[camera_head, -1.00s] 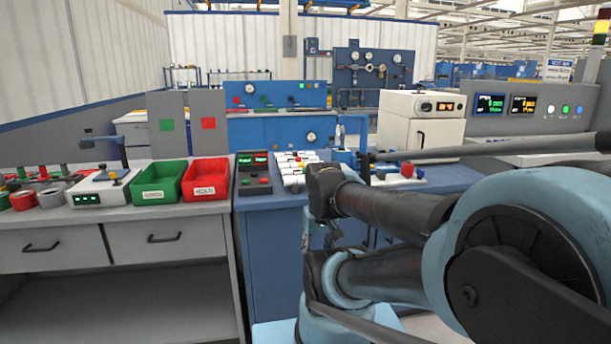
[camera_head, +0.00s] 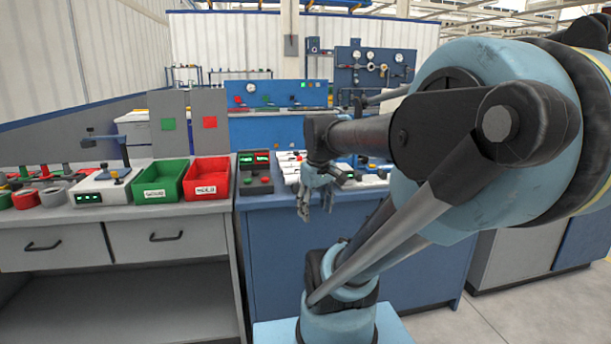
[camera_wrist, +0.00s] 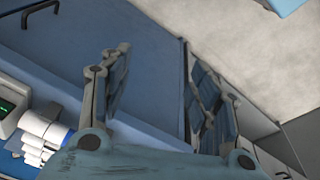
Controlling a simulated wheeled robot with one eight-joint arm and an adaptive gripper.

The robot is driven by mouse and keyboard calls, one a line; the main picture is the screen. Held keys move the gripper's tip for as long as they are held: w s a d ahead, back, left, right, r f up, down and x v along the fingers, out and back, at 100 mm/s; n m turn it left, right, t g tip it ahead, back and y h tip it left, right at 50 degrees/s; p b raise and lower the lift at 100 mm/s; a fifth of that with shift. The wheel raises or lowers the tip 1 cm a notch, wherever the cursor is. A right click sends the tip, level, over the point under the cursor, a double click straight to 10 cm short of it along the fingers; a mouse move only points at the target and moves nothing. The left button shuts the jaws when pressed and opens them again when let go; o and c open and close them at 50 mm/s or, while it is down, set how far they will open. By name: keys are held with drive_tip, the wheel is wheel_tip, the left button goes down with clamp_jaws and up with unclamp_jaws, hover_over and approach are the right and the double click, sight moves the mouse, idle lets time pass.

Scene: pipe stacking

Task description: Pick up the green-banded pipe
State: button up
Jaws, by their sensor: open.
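My gripper (camera_head: 317,208) hangs in front of the blue bench, fingers pointing down, just below the bench top's front edge. In the wrist view its fingers (camera_wrist: 158,62) are spread apart with nothing between them. A short ring-like piece with green on it (camera_head: 5,200) shows at the far left edge of the grey bench, partly cut off, far from my gripper. I cannot tell whether it is the green-banded pipe. Several white cylinders (camera_wrist: 38,130) lie on the blue bench at the left of the wrist view; no green band can be made out on them.
The grey bench (camera_head: 110,221) holds a red ring (camera_head: 26,198), a grey ring (camera_head: 52,196), a green bin (camera_head: 160,183) and a red bin (camera_head: 207,181). A control box (camera_head: 254,175) and white items stand on the blue bench (camera_head: 275,245), close behind my gripper.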

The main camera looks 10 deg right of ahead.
drive_tip(key=w+d+r+n, duration=0.2)
drive_tip(key=w+r+n, duration=0.25)
drive_tip(key=w, duration=0.55)
drive_tip(key=w+d+r+n, duration=0.1)
drive_tip(key=w+r+n, duration=0.4)
drive_tip(key=w, duration=0.6)
drive_tip(key=w+d+r+n, duration=0.2)
drive_tip(key=w+r+n, duration=0.2)
drive_tip(key=w+r, duration=0.45)
drive_tip(key=w+f, duration=0.1)
drive_tip(key=f, duration=0.3)
drive_tip(key=w+f, duration=0.1)
drive_tip(key=f, duration=0.3)
drive_tip(key=w+f, duration=0.2)
drive_tip(key=f, duration=0.3)
drive_tip(key=shift+w+a+f, duration=0.1)
drive_tip(key=shift+w+f, duration=0.05)
drive_tip(key=shift+f, duration=0.75)
drive_tip(key=shift+w+a+f, duration=0.1)
drive_tip(key=shift+f, duration=0.8)
drive_tip(key=shift+w+a+f, duration=0.1)
drive_tip(key=shift+w+f, duration=0.05)
drive_tip(key=shift+f, duration=0.75)
drive_tip(key=c, duration=1.2)
